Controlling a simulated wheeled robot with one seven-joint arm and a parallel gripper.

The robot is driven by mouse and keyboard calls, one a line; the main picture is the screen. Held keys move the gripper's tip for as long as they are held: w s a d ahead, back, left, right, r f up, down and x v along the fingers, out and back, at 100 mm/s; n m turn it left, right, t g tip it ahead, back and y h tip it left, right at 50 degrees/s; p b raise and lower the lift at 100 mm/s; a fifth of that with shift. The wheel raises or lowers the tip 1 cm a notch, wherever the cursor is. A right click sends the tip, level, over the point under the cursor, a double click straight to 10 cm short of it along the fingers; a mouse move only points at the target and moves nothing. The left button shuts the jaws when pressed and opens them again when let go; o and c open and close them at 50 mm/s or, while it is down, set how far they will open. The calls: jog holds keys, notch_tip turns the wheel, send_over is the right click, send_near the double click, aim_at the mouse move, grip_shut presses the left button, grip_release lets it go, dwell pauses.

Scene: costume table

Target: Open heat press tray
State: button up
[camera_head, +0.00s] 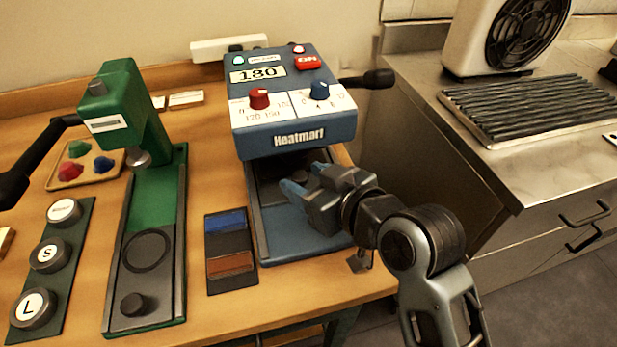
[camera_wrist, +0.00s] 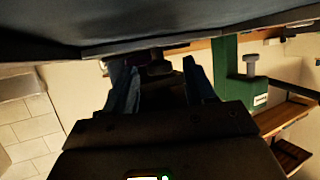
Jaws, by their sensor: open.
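The heat press (camera_head: 293,110) is a blue machine with "Heatmarf" on its front, standing on the wooden table. Its tray (camera_head: 290,243) is the low blue and dark part under the upper body, partly hidden by my gripper. My gripper (camera_head: 300,180) has come in from the right, above the tray and just below the upper body. Its blue fingers are apart. In the wrist view, a small dark knob (camera_wrist: 159,67) shows between the open fingers (camera_wrist: 154,75). I cannot tell whether they touch it.
A green press (camera_head: 145,200) stands left, with a dark mat of round button dies (camera_head: 47,255) beside it. A pad with blue and brown blocks (camera_head: 231,250) lies between the presses. A black lever (camera_head: 368,79) sticks out right. A metal counter (camera_head: 545,170) stands beyond a gap.

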grip_shut()
dwell(0.5)
